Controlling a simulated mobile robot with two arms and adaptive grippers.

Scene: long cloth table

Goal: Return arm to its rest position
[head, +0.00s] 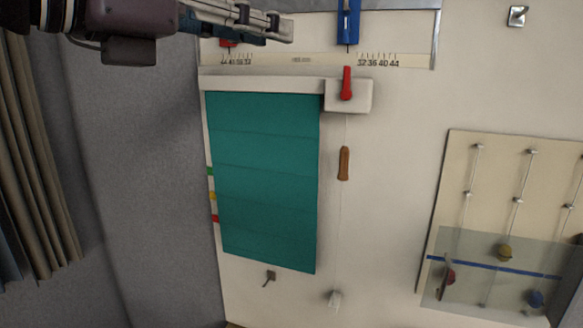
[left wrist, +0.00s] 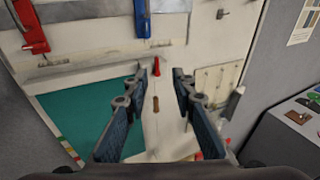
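My left gripper (head: 282,25) reaches in from the top left in the head view, in front of the upper part of the pale wall panel (head: 400,160). In the left wrist view, my left gripper (left wrist: 159,76) has its two blue-padded fingers spread apart, with nothing between them. The panel's red lever (left wrist: 156,66) and brown wooden handle (left wrist: 155,104) show beyond the gap, apart from the fingers. My right gripper does not show.
A teal blind (head: 262,180) hangs below a white rail, with the red lever (head: 347,83) and cord handle (head: 344,163) beside it. A blue slider (head: 348,22) is above. A bead board (head: 500,190) is right.

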